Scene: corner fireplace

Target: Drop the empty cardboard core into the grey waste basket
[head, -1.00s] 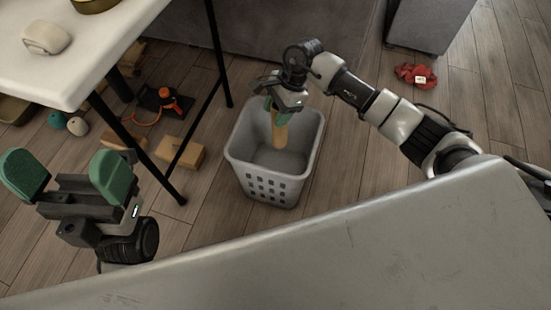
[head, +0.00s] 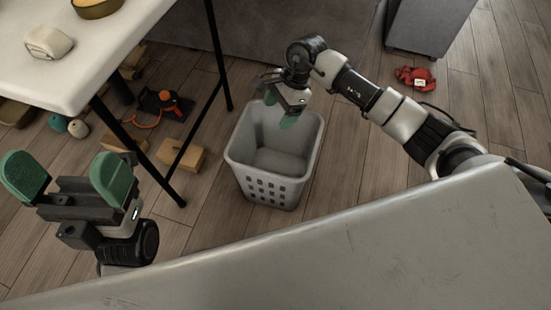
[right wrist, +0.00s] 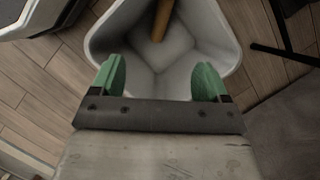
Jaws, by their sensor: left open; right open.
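The grey waste basket (head: 272,188) stands upright on the floor, with a grid of holes in its front wall. My right gripper (head: 281,108) is over the basket's mouth, open and empty. In the right wrist view, the brown cardboard core (right wrist: 161,20) shows inside the outline of the basket (right wrist: 105,35), beyond and apart from the open green fingers (right wrist: 160,80). The core is hidden in the head view. My left gripper (head: 68,180) is open and empty at the left.
A white table (head: 100,50) with dark legs stands at upper left. Beneath it are a cardboard box (head: 181,154) and an orange-and-black item (head: 165,103). A red item (head: 416,77) lies on the floor at right. A pale surface (head: 330,250) crosses the foreground.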

